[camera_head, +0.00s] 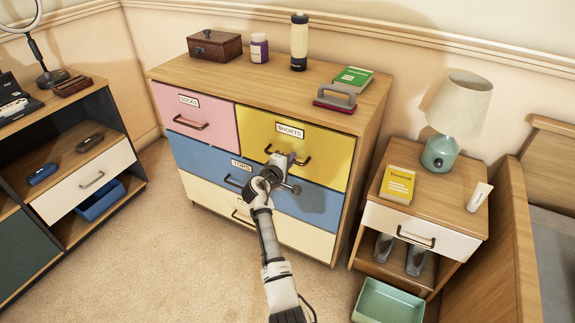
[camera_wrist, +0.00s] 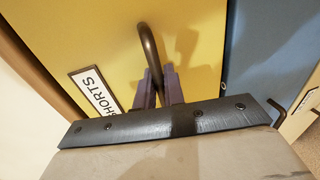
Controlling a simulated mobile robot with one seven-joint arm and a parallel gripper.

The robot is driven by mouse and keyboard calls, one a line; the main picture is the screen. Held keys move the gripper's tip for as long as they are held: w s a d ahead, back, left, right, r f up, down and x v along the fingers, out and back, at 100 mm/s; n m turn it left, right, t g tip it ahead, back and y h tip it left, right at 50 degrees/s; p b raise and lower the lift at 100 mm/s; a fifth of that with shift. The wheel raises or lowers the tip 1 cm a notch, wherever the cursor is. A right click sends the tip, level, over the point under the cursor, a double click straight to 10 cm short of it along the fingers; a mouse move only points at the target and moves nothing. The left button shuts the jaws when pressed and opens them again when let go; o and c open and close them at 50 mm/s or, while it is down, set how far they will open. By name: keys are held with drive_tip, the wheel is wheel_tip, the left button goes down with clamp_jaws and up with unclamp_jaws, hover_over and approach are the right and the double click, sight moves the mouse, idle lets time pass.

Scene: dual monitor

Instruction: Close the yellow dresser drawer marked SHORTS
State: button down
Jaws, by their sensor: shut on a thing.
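The yellow drawer (camera_head: 325,150) marked SHORTS is at the top right of the wooden dresser. Its front looks flush or nearly flush with the dresser; a small gap cannot be ruled out. Its dark curved handle (camera_head: 303,162) is partly hidden by my gripper (camera_head: 285,160). In the wrist view, my gripper (camera_wrist: 160,90) has its two fingers on either side of the handle (camera_wrist: 149,45), shut on it. The SHORTS label (camera_wrist: 95,92) shows beside the fingers on the yellow front.
The pink drawer (camera_head: 194,114), blue drawer (camera_head: 205,160) and cream drawer (camera_head: 300,237) look closed. A nightstand (camera_head: 440,205) is close on the right, with a green bin (camera_head: 388,303) below. Carpet is clear at left.

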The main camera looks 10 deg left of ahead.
drive_tip(key=shift+w+d+r, duration=0.1)
drive_tip(key=shift+w+r, duration=0.1)
drive_tip(key=c, duration=1.9)
unclamp_jaws()
drive_tip(key=shift+o, duration=1.3)
drive_tip(key=shift+w+f, duration=0.1)
drive_tip(key=shift+f, duration=0.05)
drive_tip(key=shift+s, duration=0.3)
drive_tip(key=v, duration=1.3)
drive_tip(key=shift+s, duration=0.2)
